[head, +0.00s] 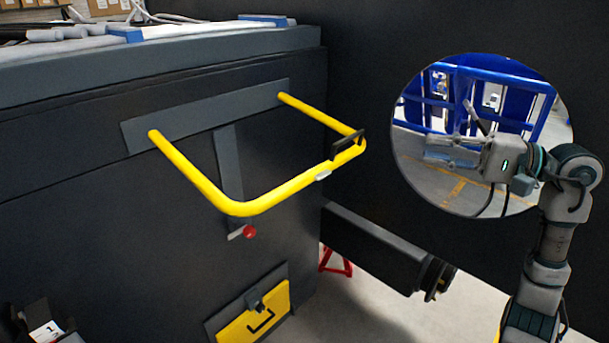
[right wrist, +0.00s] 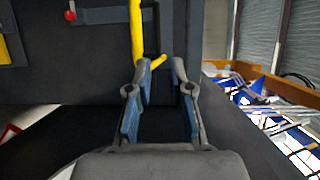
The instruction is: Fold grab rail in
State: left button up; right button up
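The yellow grab rail (head: 280,192) is a U-shaped tube that sticks out from the dark chassis panel, mounted on a grey plate (head: 215,115). A small black bracket sits at its outer right corner. My right gripper (head: 440,150) is to the right of the rail and apart from it, in front of a round mirror. In the right wrist view my right gripper (right wrist: 160,95) is open with nothing between its blue-padded fingers. The yellow rail (right wrist: 137,35) shows there beyond the left finger. My left gripper is not in view.
A red knob (head: 249,231) is on the panel below the rail. A round mirror (head: 480,190) stands behind my right gripper. A yellow latch panel (head: 255,315) is lower down, and a dark beam (head: 375,245) juts out at right. Space between rail and gripper looks clear.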

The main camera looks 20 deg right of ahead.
jog(key=p, duration=0.2)
send_near(354, 135)
jog(key=x, duration=0.3)
jog(key=p+x, duration=0.1)
jog(key=x, duration=0.3)
jog(key=s+a+x, duration=0.1)
jog(key=x, duration=0.2)
jog(key=shift+w+a, duration=0.2)
jog(key=shift+a, duration=0.05)
jog(key=shift+w+a, duration=0.2)
jog(key=shift+w+d+f, duration=0.1)
jog(key=shift+w+d, duration=0.05)
jog(key=shift+d, duration=0.05)
jog(key=shift+d+f, duration=0.2)
jog(key=shift+d, duration=0.7)
grip_shut()
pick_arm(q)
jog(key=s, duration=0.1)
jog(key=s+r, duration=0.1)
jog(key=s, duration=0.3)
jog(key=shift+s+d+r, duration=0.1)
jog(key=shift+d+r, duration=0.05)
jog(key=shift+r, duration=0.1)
pick_arm(e)
jog(key=shift+a, duration=0.15)
